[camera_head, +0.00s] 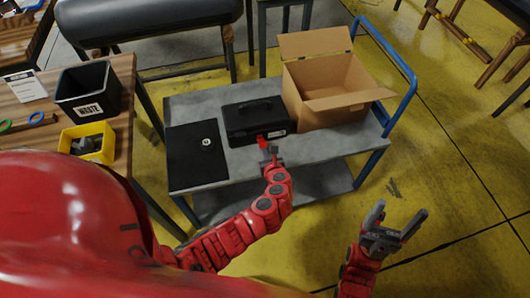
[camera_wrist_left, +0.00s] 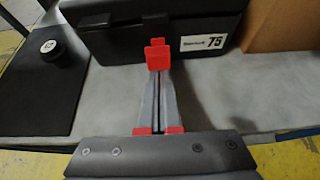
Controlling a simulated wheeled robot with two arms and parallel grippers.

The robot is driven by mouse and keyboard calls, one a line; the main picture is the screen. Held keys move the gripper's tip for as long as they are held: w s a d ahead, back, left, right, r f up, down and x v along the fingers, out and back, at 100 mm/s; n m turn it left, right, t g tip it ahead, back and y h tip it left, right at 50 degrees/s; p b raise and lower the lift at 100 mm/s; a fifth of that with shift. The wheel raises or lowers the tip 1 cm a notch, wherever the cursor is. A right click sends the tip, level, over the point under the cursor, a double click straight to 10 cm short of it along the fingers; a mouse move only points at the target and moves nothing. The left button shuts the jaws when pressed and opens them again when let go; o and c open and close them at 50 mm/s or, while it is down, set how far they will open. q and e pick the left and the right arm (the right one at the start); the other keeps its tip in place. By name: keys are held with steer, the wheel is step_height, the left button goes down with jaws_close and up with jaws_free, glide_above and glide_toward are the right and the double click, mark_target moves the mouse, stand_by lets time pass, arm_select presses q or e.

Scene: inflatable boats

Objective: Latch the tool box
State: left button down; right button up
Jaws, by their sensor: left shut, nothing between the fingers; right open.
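The black tool box (camera_head: 247,117) sits closed on the grey cart, its handle on top and a white label on its front. In the left wrist view the tool box (camera_wrist_left: 115,33) fills the top, with its label reading 75. A red latch (camera_wrist_left: 157,55) shows on its front. My left gripper (camera_head: 268,153) is shut with nothing held, its fingertips at the latch; whether they touch it I cannot tell. In the left wrist view the left gripper (camera_wrist_left: 155,80) partly covers the lower latch. My right gripper (camera_head: 399,230) is open and empty, off the cart at the lower right.
An open cardboard box (camera_head: 325,92) stands right of the tool box on the cart (camera_head: 315,148). A flat black panel with a round knob (camera_head: 195,155) lies left of it. A blue handle (camera_head: 393,55) rises at the right. The cart's front strip is clear.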

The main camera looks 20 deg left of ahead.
mark_target(264, 144)
arm_select(q)
steer(key=shift+r+p, duration=0.5)
steer(key=shift+r, duration=0.05)
steer(key=shift+w+a+r+p, duration=0.15)
steer(key=shift+w+r+p, duration=0.05)
steer(key=shift+r+p, duration=0.6)
steer(key=shift+w+r, duration=0.1)
steer(key=shift+w+a+r+p, duration=0.3)
steer(key=shift+r+p, duration=0.2)
steer(key=shift+p, duration=0.35)
steer(key=f+p+v, duration=0.1)
steer(key=p+v, duration=0.1)
steer(key=v, duration=0.6)
steer(key=shift+s+d, duration=0.35)
steer(key=shift+s, duration=0.1)
